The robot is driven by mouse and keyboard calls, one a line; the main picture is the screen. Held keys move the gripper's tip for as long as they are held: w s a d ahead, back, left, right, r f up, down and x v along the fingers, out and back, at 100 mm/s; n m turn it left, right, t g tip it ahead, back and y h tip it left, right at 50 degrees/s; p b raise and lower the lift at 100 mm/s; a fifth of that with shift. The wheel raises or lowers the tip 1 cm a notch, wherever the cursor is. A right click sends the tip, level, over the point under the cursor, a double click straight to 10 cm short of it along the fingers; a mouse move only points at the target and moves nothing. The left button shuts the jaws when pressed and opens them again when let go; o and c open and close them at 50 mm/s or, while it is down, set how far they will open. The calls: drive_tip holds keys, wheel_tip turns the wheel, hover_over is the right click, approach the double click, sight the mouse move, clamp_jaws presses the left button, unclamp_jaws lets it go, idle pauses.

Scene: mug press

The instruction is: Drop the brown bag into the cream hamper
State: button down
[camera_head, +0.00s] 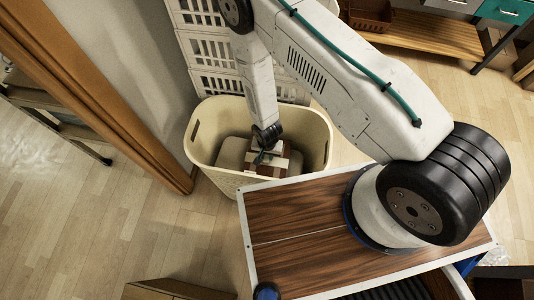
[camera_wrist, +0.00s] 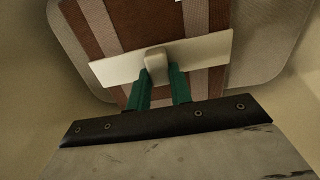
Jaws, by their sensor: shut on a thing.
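The brown bag (camera_head: 274,165) has pale stripes and is inside the cream hamper (camera_head: 205,118), low between its walls. In the wrist view the bag (camera_wrist: 112,30) fills the upper middle, with a white strip and a small pale tab across its face. My gripper (camera_wrist: 160,78) has green fingers, shut on the pale tab of the bag. In the head view my gripper (camera_head: 264,153) reaches down into the hamper, partly hidden by my arm. Whether the bag touches the hamper floor I cannot tell.
A pale rounded thing (camera_head: 232,153) lies in the hamper beside the bag. White slatted crates (camera_head: 205,50) stand behind the hamper. A wall with a wooden post (camera_head: 95,85) is at left. A wooden shelf (camera_head: 430,35) is at the back right.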

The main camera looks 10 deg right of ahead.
drive_tip(key=c, duration=1.3)
unclamp_jaws()
drive_tip(key=shift+o, duration=0.2)
drive_tip(key=shift+r, duration=0.1)
drive_tip(key=w+d+r+n, duration=0.1)
drive_tip(key=w+d+r, duration=0.15)
drive_tip(key=r, duration=1.35)
drive_tip(key=w+d+r, duration=0.1)
drive_tip(key=d+r, duration=0.2)
drive_tip(key=r, duration=1.2)
drive_tip(key=w+d+r+n, duration=0.1)
drive_tip(key=d+r, duration=0.1)
drive_tip(key=r, duration=1.4)
drive_tip(key=s+d+r+n, duration=0.1)
drive_tip(key=s+d+r, duration=0.4)
drive_tip(key=s+r, duration=0.5)
drive_tip(key=s+d+r+n+t, duration=0.1)
drive_tip(key=s+d+r, duration=0.4)
drive_tip(key=s+r, duration=0.5)
drive_tip(key=shift+s, duration=0.25)
